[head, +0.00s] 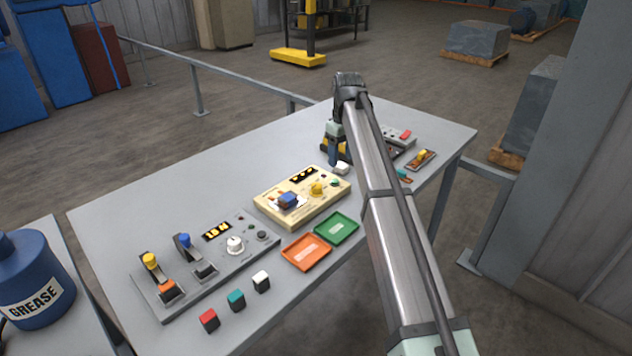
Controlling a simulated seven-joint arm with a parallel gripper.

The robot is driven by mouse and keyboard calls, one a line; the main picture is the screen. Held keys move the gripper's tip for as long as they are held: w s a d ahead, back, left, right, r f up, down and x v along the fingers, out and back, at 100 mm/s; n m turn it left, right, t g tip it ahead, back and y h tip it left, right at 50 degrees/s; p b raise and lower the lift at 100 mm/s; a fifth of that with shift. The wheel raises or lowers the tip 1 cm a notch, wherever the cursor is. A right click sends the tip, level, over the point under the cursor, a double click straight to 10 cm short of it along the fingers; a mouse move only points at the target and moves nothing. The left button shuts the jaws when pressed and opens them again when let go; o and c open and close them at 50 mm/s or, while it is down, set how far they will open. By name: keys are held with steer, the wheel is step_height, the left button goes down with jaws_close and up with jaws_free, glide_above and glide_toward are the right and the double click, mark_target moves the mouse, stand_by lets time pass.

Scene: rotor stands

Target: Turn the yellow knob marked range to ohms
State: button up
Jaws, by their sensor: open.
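A yellow knob (317,188) sits on the right part of a beige instrument box (296,212) in the middle of the table. The markings around it are too small to read, so I cannot tell its setting. A blue knob (288,199) on a white plate is to its left on the same box, and a small dark display is behind them. My gripper (334,161) is open and points down beyond the box's far right corner, apart from the yellow knob. Its fingers are small and partly blend with the things behind.
A grey panel (190,290) with two levers and a white knob stands at left. Orange (306,265) and green (336,229) trays lie in front of the box. Red, teal and white blocks line the front edge. Other devices (421,159) stand at the right, partly behind my arm.

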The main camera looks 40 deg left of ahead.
step_height(320, 180, up, 4)
steer(key=n, duration=0.1)
glide_above(317, 184)
step_height(317, 184, down, 14)
steer(key=shift+s+r, duration=0.15)
steer(key=shift+r, duration=0.05)
steer(key=shift+c, duration=0.2)
steer(key=c, duration=1)
steer(key=m, duration=1.1)
steer(key=shift+m, duration=0.3)
